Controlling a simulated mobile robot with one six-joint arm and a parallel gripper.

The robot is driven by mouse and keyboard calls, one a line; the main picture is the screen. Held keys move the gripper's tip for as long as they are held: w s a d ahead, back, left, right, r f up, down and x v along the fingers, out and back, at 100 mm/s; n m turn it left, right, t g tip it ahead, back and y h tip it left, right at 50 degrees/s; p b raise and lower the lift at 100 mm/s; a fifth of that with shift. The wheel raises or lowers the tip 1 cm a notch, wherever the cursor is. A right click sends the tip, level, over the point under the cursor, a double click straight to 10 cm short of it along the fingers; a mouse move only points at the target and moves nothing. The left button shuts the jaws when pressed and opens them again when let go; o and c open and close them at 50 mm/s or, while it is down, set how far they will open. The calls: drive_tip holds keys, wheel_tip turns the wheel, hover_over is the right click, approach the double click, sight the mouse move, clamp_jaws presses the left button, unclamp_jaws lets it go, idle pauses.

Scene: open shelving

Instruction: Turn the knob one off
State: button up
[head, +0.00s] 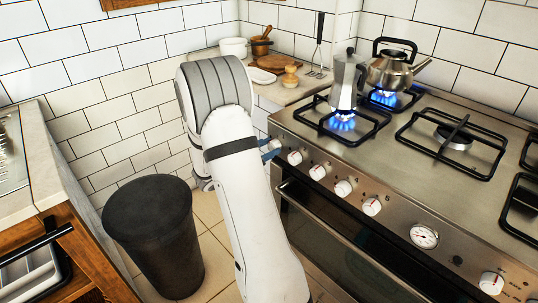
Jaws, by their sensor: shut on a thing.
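My white arm reaches up from the bottom middle and bends toward the stove's front panel. My gripper (270,151), of which only a small blue-grey part shows past the arm, is at the leftmost knob (276,144) and shut on it. Most of my gripper and part of this knob are hidden. More white knobs with red marks follow to the right, the nearest being the second knob (295,157). Blue flames burn under the moka pot (346,82) on the front left burner and under the steel kettle (391,72) behind it.
The oven door handle (318,222) juts out below the knobs. A round gauge (424,236) sits farther right on the panel. A black bin (155,235) stands on the floor left of my arm. A wooden cabinet (88,250) is at the left edge.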

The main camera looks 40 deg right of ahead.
drive_tip(key=m+b, duration=0.1)
drive_tip(key=b, duration=0.1)
drive_tip(key=m+b, duration=0.4)
drive_tip(key=shift+s+f+t, duration=0.1)
drive_tip(key=shift+f+t, duration=0.2)
drive_tip(key=m+b, duration=0.2)
drive_tip(key=b, duration=0.1)
drive_tip(key=shift+r, duration=0.15)
drive_tip(key=shift+r+m+b, duration=0.1)
drive_tip(key=shift+m+b, duration=0.2)
drive_tip(key=shift+m, duration=0.1)
drive_tip(key=o, duration=1)
drive_tip(key=a+p, duration=0.1)
drive_tip(key=a, duration=0.6)
drive_tip(key=shift+s+a+r+p, duration=0.25)
drive_tip(key=shift+a+p, duration=0.15)
